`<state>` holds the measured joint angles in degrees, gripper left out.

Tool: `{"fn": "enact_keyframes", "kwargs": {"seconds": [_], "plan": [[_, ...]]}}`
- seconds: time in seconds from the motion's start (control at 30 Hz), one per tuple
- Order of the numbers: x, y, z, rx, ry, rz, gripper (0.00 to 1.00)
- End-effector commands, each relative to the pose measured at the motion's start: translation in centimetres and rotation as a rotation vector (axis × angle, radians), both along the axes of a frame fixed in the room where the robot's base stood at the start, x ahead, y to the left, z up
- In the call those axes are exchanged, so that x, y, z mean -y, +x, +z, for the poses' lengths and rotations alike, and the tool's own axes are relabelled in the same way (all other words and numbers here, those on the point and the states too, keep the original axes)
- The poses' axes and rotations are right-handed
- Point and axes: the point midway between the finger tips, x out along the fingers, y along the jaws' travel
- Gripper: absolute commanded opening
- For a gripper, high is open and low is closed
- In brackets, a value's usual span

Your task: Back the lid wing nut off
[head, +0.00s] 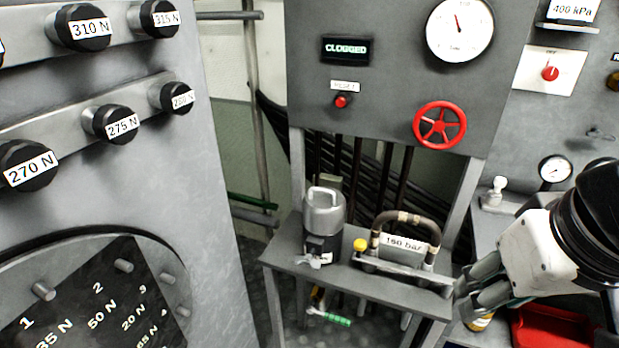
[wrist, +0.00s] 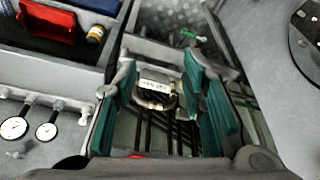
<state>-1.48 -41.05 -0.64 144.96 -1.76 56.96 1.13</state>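A grey metal canister (head: 324,215) with a loop handle on top stands upright on the small grey table, in the head view. A small pale, wing-shaped piece (head: 313,261) is at its lower front; I take it for the wing nut, but it is too small to be sure. My gripper (head: 472,292) is at the right, low beside the table's right end, well apart from the canister. In the wrist view my gripper (wrist: 160,75) has its two teal-padded fingers spread wide, with nothing held. I cannot make out the wing nut in the wrist view.
A curved-handled unit labelled 160 bar (head: 405,243), with a yellow knob (head: 360,245), stands between canister and gripper. It also shows between the fingers in the wrist view (wrist: 155,87). A panel with a red handwheel (head: 440,125) is above. A red tray (head: 548,328) lies lower right.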

Motion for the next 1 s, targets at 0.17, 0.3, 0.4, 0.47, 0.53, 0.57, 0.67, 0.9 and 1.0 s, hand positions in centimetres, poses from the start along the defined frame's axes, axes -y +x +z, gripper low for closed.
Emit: {"fn": "enact_keyframes", "kwargs": {"seconds": [0.17, 0.3, 0.4, 0.47, 0.53, 0.57, 0.67, 0.9, 1.0], "plan": [[-0.2, 0.8, -0.7, -0.051, -0.018, 0.014, 0.38], [-0.4, 1.7, -1.4, -0.101, -0.043, 0.026, 0.38], [-0.5, 2.4, -2.1, -0.147, -0.069, 0.036, 0.38], [-0.7, 3.0, -2.5, -0.175, -0.09, 0.045, 0.38], [-1.0, 3.8, -3.2, -0.213, -0.121, 0.054, 0.38], [-1.1, 4.2, -3.5, -0.23, -0.138, 0.059, 0.38], [-1.8, 5.9, -5.0, -0.297, -0.213, 0.079, 0.38], [-4.6, 10.6, -9.0, -0.404, -0.475, 0.126, 0.38], [-6.3, 12.5, -10.8, -0.415, -0.601, 0.143, 0.38]]}}
